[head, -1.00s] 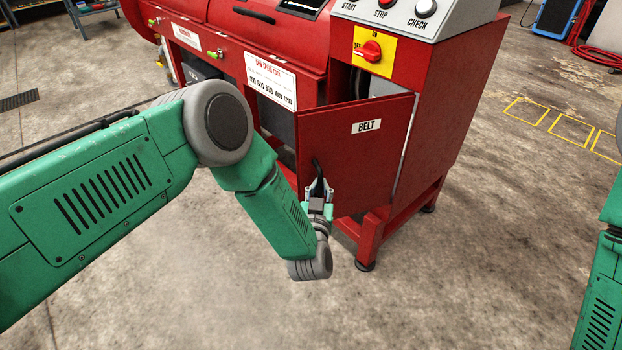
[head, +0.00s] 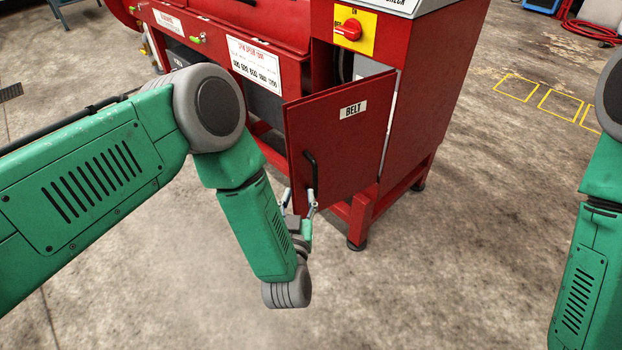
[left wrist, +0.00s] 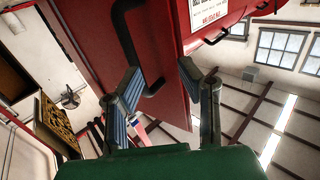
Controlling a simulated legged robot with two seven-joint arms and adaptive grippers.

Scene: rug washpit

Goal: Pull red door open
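The red door (head: 345,130) labelled BELT stands ajar on the red machine, swung out on its right side. It has a black bar handle (head: 311,170) near its free left edge. My left gripper (head: 300,198) is at the door's lower left corner, just below the handle. In the left wrist view its two fingers (left wrist: 165,85) are apart, with the door edge and the handle's lower end showing between them. The handle (left wrist: 128,40) rises past the left finger. I cannot tell whether a finger touches the door. My right gripper is out of view.
The red machine (head: 425,110) carries a yellow-backed rotary switch (head: 352,30) above the door opening. Its frame foot (head: 357,243) stands near the door. The concrete floor in front is clear. Yellow floor markings (head: 558,103) lie to the right.

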